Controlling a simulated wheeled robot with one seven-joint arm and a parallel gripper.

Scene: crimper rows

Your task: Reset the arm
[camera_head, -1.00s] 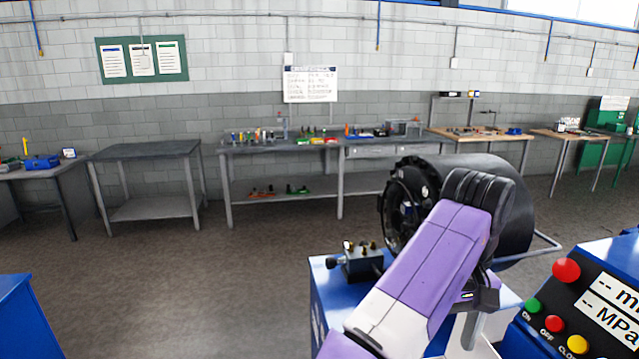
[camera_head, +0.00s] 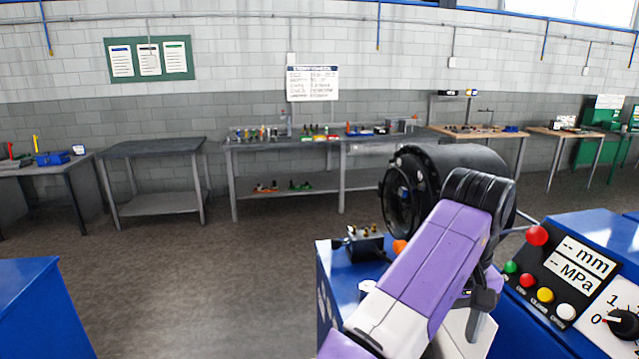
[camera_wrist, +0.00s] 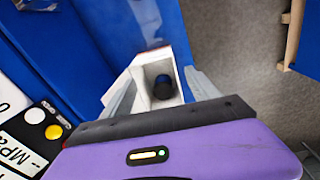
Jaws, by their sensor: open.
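My arm, purple and white, reaches up from the bottom of the head view in front of a black cylindrical crimper head (camera_head: 400,185). My gripper shows in the wrist view (camera_wrist: 163,95), its two fingers spread apart. Between and beyond the fingers is a white open-topped holder (camera_wrist: 148,68) with a dark round piece (camera_wrist: 163,87) inside it. I cannot tell from this view how close the fingers are to the holder.
A blue control panel (camera_head: 585,265) with coloured buttons stands close on the right. A blue cabinet (camera_head: 45,305) is at the lower left. Workbenches (camera_head: 155,147) line the back wall. Open floor (camera_head: 200,270) lies between.

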